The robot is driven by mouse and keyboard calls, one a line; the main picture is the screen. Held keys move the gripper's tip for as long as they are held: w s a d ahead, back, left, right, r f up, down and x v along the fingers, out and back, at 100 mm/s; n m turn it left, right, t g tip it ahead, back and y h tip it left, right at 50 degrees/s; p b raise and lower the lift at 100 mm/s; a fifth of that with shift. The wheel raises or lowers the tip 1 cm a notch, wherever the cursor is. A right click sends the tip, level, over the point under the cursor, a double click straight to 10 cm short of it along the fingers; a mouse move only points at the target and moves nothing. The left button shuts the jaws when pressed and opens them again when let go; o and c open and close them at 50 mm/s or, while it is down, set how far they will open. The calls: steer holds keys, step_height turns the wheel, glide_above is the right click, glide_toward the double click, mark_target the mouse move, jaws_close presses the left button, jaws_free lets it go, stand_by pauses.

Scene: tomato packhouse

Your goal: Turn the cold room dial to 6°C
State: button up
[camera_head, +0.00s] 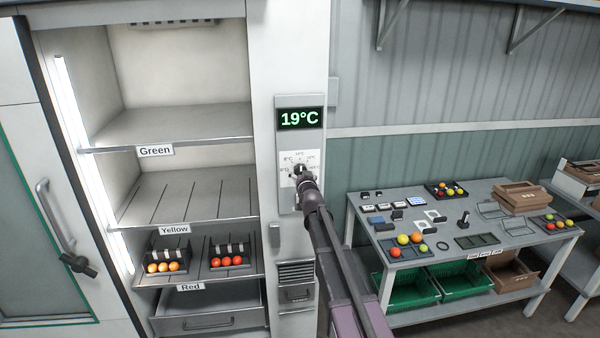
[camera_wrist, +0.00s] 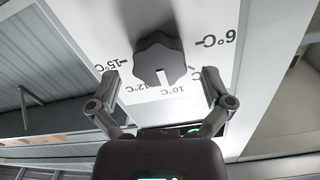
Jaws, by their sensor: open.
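The cold room dial is a dark lobed knob (camera_wrist: 160,55) on a white plate, close up in the wrist view; its labels appear upside down. A white mark on the knob points between 12°C and 10°C. A label that looks like 6°C (camera_wrist: 216,38) stands at the right, and 15°C at the left. My gripper (camera_wrist: 161,86) is open, its fingers on either side of the knob's lower part, with gaps visible. In the head view my gripper (camera_head: 303,180) partly covers the dial panel (camera_head: 286,170). The display (camera_head: 299,119) above reads 19°C.
Left is an open cold room cabinet with shelves (camera_head: 185,125) and two trays of tomatoes. Its door (camera_head: 40,220) stands at the far left. Right is a grey table (camera_head: 450,257) with tomatoes, boxes and small items, and green crates below. A grey vent (camera_head: 296,272) sits below the panel.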

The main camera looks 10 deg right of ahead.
steer(key=shift+w, duration=0.65)
steer(key=c, duration=1.1)
steer(key=shift+a, duration=0.25)
steer(key=shift+c, duration=0.2)
steer(key=shift+d, duration=0.25)
steer(key=shift+a, duration=0.1)
